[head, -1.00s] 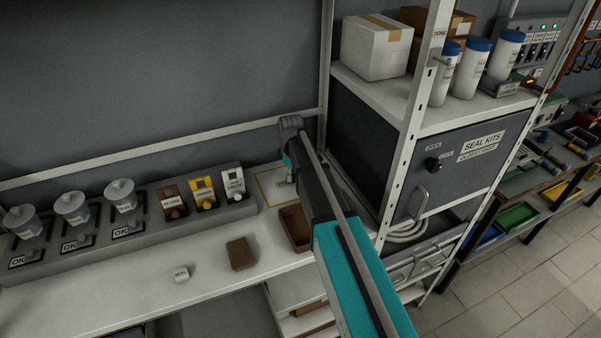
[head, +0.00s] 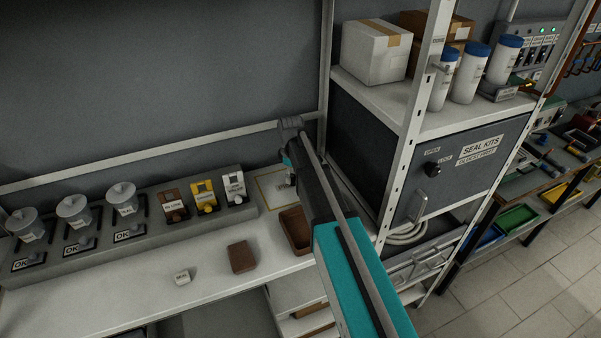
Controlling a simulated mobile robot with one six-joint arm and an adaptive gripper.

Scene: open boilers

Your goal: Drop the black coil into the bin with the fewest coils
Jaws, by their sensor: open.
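I cannot make out a black coil in the head view. Pale coiled hose (head: 408,232) lies on the shelf below the seal kits cabinet. On the right, under the far bench, are a yellow bin (head: 557,191), a green bin (head: 517,216) and a blue bin (head: 489,237). They are too small and partly cut off to tell what coils they hold. My arm reaches up the middle over the counter's right end; its far end hides the gripper, so no fingers show.
A shelf unit with a dark seal kits cabinet (head: 470,165) stands right of my arm. Tiled floor at lower right is clear.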

